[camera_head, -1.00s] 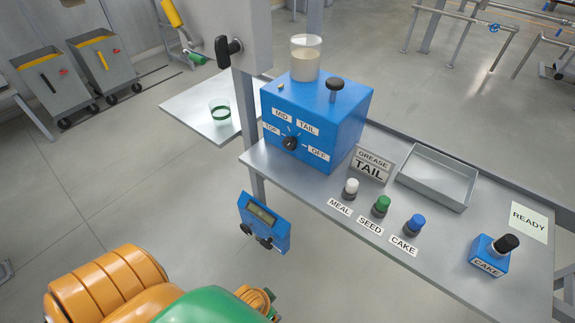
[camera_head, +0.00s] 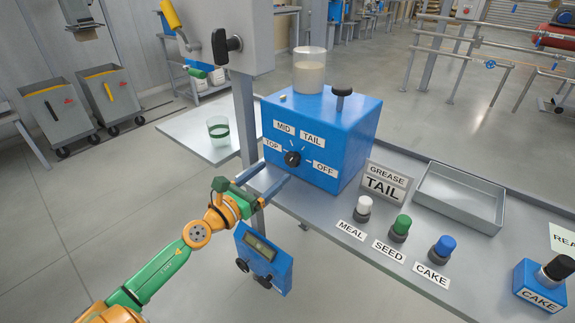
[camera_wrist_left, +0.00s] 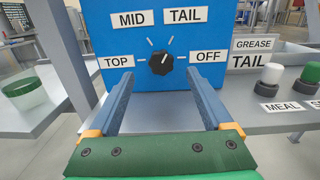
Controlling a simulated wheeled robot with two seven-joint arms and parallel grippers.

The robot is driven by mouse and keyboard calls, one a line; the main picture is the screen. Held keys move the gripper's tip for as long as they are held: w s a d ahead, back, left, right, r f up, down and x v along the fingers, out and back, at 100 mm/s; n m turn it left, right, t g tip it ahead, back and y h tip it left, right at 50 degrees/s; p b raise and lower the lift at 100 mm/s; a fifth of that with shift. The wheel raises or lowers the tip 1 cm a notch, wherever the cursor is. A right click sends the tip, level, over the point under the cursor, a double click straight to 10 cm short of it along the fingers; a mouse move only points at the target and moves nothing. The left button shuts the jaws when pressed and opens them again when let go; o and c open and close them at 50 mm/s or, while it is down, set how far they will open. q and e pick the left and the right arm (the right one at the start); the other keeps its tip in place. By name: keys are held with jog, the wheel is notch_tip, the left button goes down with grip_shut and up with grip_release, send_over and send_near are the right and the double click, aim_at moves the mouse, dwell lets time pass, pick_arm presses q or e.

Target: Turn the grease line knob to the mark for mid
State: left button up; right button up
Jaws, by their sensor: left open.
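The grease line knob (camera_head: 292,158) is a small black dial on the front of a blue box (camera_head: 345,140). Around it are labels for top, mid (camera_head: 284,126), tail and off. In the left wrist view the knob (camera_wrist_left: 160,64) shows a small white mark that seems to point up and right, toward the tail label (camera_wrist_left: 186,15). My left gripper (camera_head: 277,173) is open and empty in front of the box, just below the knob. In the left wrist view its two blue fingers (camera_wrist_left: 161,78) are spread wide, with the knob beyond and between their tips. My right gripper is not in view.
A sign reading GREASE TAIL (camera_head: 387,184) stands right of the box. White, green and blue buttons (camera_head: 400,228) line the shelf, near a grey tray (camera_head: 460,197). A blue meter (camera_head: 263,258) hangs below. A beaker (camera_head: 309,70) and a black-topped post (camera_head: 341,96) stand on the box.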

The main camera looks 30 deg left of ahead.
aim_at(289, 161)
pick_arm(q)
jog(key=shift+w+a+f+m, duration=0.15)
jog(key=shift+w+m, duration=0.15)
jog(key=shift+m, duration=0.3)
jog(key=w, duration=0.6)
jog(key=shift+w+d, duration=0.3)
jog(key=shift+d, duration=0.1)
grip_shut()
